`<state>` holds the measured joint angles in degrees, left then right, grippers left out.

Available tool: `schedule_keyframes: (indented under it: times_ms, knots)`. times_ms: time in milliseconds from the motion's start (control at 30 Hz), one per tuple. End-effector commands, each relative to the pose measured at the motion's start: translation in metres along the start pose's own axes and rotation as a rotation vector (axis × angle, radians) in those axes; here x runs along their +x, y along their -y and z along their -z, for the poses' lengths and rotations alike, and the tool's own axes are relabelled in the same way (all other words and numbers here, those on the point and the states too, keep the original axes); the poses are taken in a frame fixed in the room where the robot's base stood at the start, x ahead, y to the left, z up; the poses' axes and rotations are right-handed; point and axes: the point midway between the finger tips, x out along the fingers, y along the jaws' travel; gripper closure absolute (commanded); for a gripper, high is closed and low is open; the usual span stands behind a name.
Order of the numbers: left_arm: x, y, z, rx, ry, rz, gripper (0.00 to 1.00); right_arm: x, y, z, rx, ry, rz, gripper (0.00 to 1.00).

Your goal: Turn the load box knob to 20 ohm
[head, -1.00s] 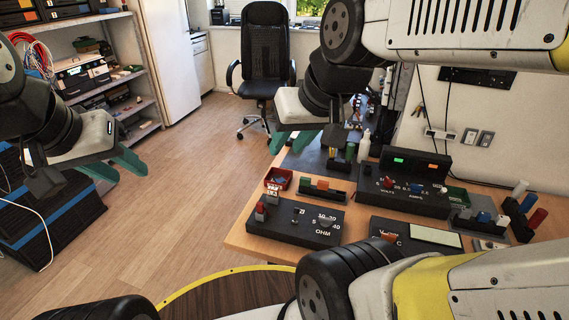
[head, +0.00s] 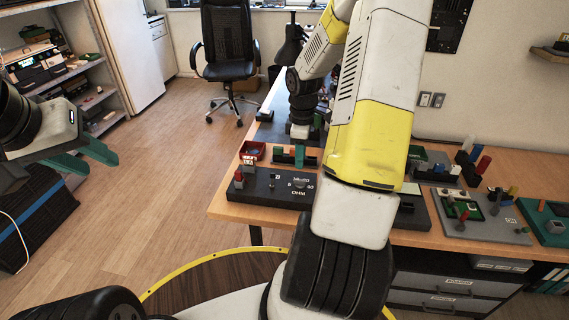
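The load box (head: 262,192) is a dark box marked OHM near the front left edge of the table. Its round dark knob (head: 299,184) shows on top, to the left of my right forearm; its pointer setting is too small to read. My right gripper (head: 299,156) hangs fingers-down behind the box, above or beside a small block rack. Its fingers are seen nearly edge-on and partly lost among the blocks, so their opening is unclear. My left gripper (head: 93,158) is at the left, away from the table over the floor, with its teal fingers apart and empty.
A red bin (head: 251,151) and a block rack (head: 283,157) stand behind the load box. My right forearm covers the middle of the table. A grey board (head: 470,217) and a teal board (head: 550,225) lie at the right. Floor is clear left of the table.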

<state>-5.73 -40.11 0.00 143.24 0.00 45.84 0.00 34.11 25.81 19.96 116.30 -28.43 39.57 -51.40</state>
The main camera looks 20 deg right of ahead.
Motion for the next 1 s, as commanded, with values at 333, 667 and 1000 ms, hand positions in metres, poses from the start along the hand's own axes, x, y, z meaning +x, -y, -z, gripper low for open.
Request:
schedule_keyframes:
  times_ms: [333, 667, 1000]
  knots:
    - [0.000, 0.000, 0.000, 0.000, 0.000, 0.000, 0.64, 0.043, -0.001, -0.002, -0.024, -0.002, 0.016, 0.67]
    - [0.000, 0.000, 0.000, 0.000, 0.000, 0.000, 0.64, 0.084, -0.001, -0.002, -0.022, -0.002, 0.013, 0.67]
    - [0.000, 0.000, 0.000, 0.000, 0.000, 0.000, 0.64, 0.088, -0.002, -0.002, -0.022, -0.003, 0.011, 0.69]
